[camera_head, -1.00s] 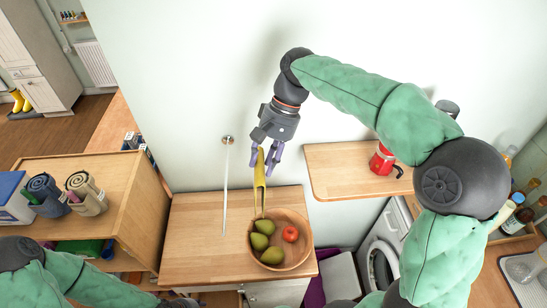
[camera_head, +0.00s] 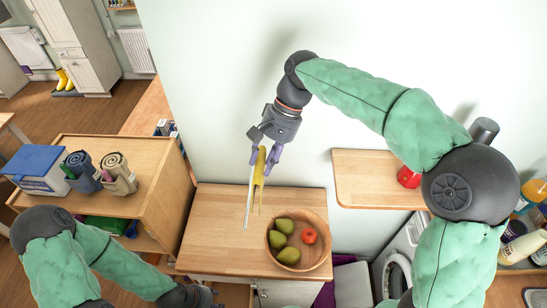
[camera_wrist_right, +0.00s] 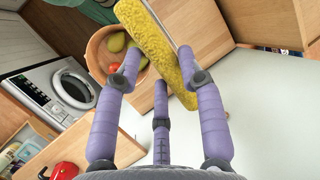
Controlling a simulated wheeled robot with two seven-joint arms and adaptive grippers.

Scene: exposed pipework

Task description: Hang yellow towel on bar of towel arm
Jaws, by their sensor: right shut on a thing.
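The yellow towel (camera_head: 260,180) hangs as a narrow folded strip from my right gripper (camera_head: 267,153), which is shut on its upper part. The towel arm's bar (camera_head: 247,208) is a thin silver rod directly beside the towel's left edge in the head view. Its wall mount is hidden behind my right gripper. In the right wrist view the towel (camera_wrist_right: 160,45) lies between my fingers, with the rod along its edge. I cannot tell whether they touch. My left gripper (camera_head: 197,298) shows only in part at the bottom edge, fingers not clear.
A wooden bowl (camera_head: 318,258) with pears and a red fruit stands on the wooden counter (camera_head: 215,235) below the towel. A wall shelf (camera_head: 365,180) with a red pot (camera_head: 408,177) is to the right. A cabinet with rolled towels (camera_head: 118,175) is at the left.

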